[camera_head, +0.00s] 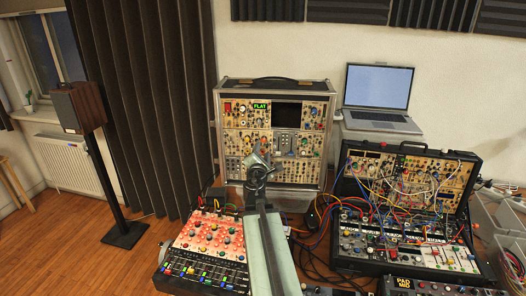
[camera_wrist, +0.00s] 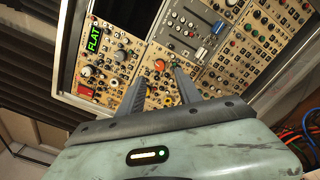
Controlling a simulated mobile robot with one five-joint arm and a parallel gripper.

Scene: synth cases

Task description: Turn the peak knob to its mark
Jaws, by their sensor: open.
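The tall cased synth panel (camera_head: 220,150) stands against the back wall, with a green display reading FLAT (camera_head: 260,106) near its top. In the head view my gripper (camera_head: 258,158) covers part of the panel's lower left.
A red-and-white mixer (camera_head: 208,240) lies front left. A patched synth case (camera_head: 408,190) with many loose cables stands right, below an open laptop (camera_head: 378,88). A speaker on a stand (camera_head: 80,108) is at left. Cables (camera_head: 318,240) hang right of my arm.

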